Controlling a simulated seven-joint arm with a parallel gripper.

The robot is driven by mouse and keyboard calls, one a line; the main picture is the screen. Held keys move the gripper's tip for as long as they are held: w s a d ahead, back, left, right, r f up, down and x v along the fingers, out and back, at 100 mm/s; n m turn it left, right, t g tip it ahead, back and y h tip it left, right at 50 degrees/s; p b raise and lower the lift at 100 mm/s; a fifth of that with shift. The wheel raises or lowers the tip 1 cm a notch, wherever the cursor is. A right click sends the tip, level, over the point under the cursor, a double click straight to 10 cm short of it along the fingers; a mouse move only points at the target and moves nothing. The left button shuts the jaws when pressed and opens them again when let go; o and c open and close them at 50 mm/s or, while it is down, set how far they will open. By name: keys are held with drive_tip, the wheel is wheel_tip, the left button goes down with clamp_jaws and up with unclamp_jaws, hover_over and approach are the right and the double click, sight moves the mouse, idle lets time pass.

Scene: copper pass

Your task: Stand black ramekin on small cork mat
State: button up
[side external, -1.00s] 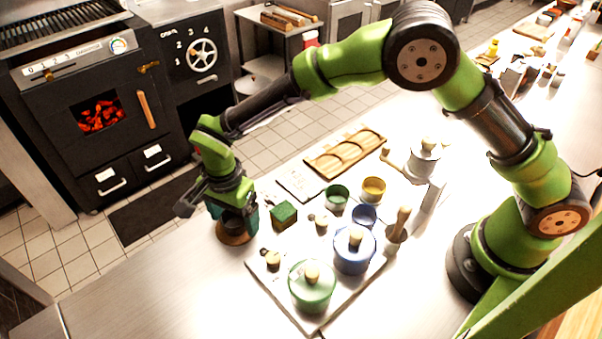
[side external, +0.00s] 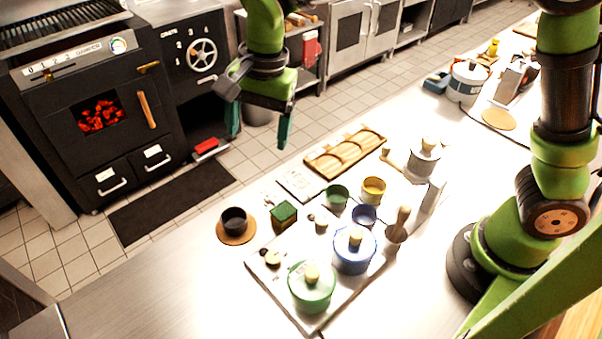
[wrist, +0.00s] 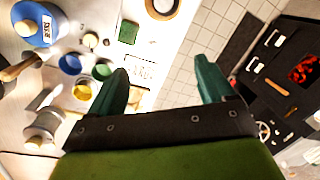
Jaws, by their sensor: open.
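The black ramekin (side external: 234,220) stands upright on the small round cork mat (side external: 221,238) near the counter's left edge in the side view. The mat's rim shows all around the ramekin's base. In the wrist view, part of the ramekin (wrist: 163,4) and the mat (wrist: 177,11) show at the top edge, cut off by the frame. My gripper (side external: 259,140) is open and empty, raised well above the counter and away from the ramekin. Its two teal fingers (wrist: 165,85) are spread apart with nothing between them.
A green block (side external: 284,214) sits right of the mat. A white board (side external: 258,277) holds a green pot (side external: 312,287), a blue pot (side external: 354,250) and small items. Green, yellow and blue cups stand behind, near a wooden tray (side external: 345,153).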

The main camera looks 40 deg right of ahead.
drive_tip(key=s+d+r+n+t+y, duration=0.1)
drive_tip(key=s+d+r+n, duration=0.15)
drive_tip(key=d, duration=0.35)
drive_tip(key=s+d+r+n+t, duration=0.1)
drive_tip(key=s+d+r+t, duration=0.1)
drive_tip(key=s+d+r, duration=0.25)
drive_tip(key=s+d+f+n+t, duration=0.2)
drive_tip(key=s+d+n+t, duration=0.1)
drive_tip(key=s+d, duration=0.5)
drive_tip(key=shift+s+d+n, duration=0.15)
drive_tip(key=shift+s+n, duration=0.3)
drive_tip(key=shift+s, duration=0.15)
